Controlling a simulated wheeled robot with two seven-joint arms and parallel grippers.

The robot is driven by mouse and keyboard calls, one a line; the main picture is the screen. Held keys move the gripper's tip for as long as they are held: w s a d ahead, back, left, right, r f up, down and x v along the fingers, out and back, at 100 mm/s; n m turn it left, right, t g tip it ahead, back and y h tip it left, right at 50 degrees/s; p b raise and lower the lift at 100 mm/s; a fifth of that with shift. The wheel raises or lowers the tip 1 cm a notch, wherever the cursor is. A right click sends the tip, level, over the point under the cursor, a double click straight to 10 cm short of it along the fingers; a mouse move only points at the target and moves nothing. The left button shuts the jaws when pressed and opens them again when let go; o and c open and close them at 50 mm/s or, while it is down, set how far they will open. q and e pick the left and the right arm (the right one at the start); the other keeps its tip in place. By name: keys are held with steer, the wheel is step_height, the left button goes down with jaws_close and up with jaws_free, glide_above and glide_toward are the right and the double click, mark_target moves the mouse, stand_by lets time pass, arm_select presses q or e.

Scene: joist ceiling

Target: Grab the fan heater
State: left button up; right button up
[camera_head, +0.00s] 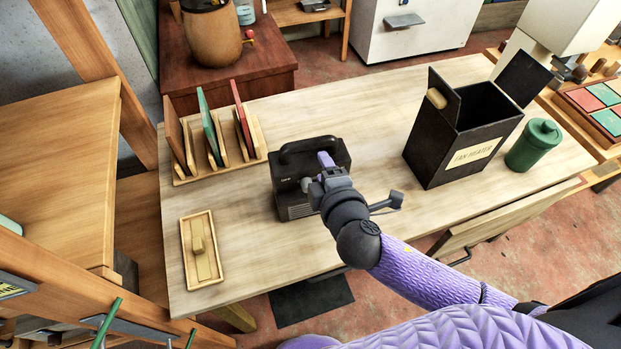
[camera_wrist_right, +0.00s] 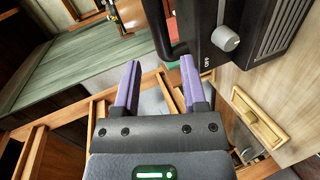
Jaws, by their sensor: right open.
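The fan heater (camera_head: 286,184) is a dark box with a carry handle (camera_head: 298,146) on top, standing on the wooden table. In the right wrist view the heater (camera_wrist_right: 263,28) fills the upper right, showing a grey knob and a vent grille. My right gripper (camera_head: 326,160) is at the heater's near side, close below the handle, and hides part of its front. In the wrist view the right gripper (camera_wrist_right: 160,64) is open, its purple fingers apart. The handle (camera_wrist_right: 160,25) shows ahead between the fingertips; I cannot tell if they touch it. My left gripper is not in view.
An open black box (camera_head: 434,150) labelled "FAN HEATER" stands to the right, beside a green canister (camera_head: 533,146). A rack with upright boards (camera_head: 215,157) is at the left, with a small wooden tray (camera_head: 188,270) nearer. The table between heater and box is clear.

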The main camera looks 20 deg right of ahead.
mark_target(312, 148)
steer(key=b+x, duration=0.2)
steer(key=x, duration=0.6)
steer(key=shift+d, duration=0.1)
steer(key=shift+s+r, duration=0.1)
steer(key=shift+c, duration=0.2)
jaws_close()
stand_by(0.7)
